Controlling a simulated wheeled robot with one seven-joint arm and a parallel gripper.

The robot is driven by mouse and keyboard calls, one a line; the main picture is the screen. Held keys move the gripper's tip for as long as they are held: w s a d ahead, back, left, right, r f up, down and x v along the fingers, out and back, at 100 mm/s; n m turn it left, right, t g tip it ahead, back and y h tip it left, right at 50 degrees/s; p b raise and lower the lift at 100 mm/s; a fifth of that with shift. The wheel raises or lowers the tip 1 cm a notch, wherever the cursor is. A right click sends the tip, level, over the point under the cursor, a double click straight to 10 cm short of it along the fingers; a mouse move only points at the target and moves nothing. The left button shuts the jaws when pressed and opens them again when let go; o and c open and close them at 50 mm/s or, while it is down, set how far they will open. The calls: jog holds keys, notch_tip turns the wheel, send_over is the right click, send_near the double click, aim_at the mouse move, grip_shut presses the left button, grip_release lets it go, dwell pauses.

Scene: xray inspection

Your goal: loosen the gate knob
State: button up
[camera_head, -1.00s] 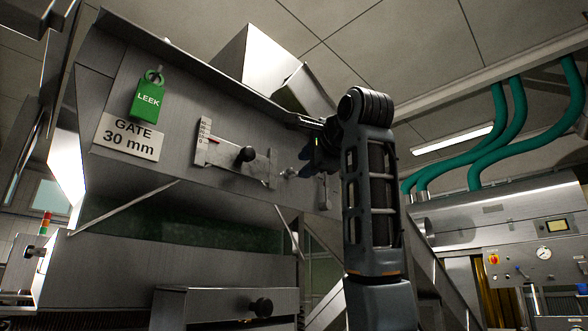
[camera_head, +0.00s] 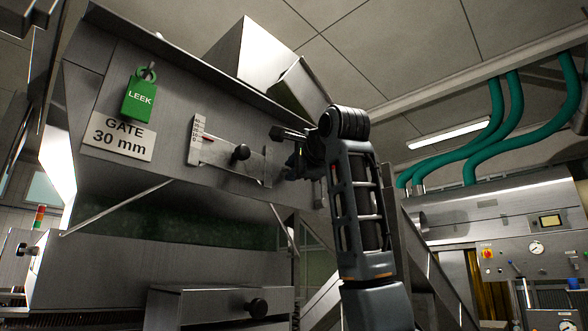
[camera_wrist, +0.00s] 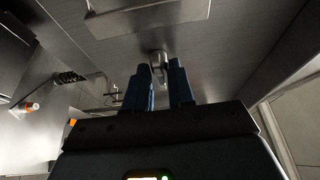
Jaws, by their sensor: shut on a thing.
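The gate knob (camera_wrist: 158,64) is a small bright metal piece on the steel panel; in the wrist view it sits between the blue fingers of my gripper (camera_wrist: 162,84). In the head view my gripper (camera_head: 291,171) is at the panel, right of the gate slide, and hides the knob there. My gripper is shut on it.
A green LEEK tag (camera_head: 139,98) hangs above a "GATE 30 mm" label (camera_head: 119,137) on the hopper panel (camera_head: 170,100). Teal hoses (camera_head: 487,130) and a control panel stand at the right.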

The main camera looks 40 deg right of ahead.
grip_shut()
jog(key=shift+f, duration=0.1)
jog(key=n+t+y+b, duration=0.1)
jog(key=n+y, duration=0.2)
jog(key=n, duration=0.7)
jog(key=n+t+y, duration=0.2)
jog(key=n+y, duration=0.2)
jog(key=n, duration=0.6)
jog(key=d+n+t+y+b, duration=0.1)
jog(key=n+y, duration=0.3)
jog(key=n, duration=0.6)
jog(key=shift+f+n+b, duration=0.25)
jog(key=shift+n+b, duration=0.05)
jog(key=shift+n, duration=0.1)
jog(key=shift+n+y, duration=0.3)
jog(key=o, duration=0.6)
grip_release()
jog(key=shift+c, duration=0.2)
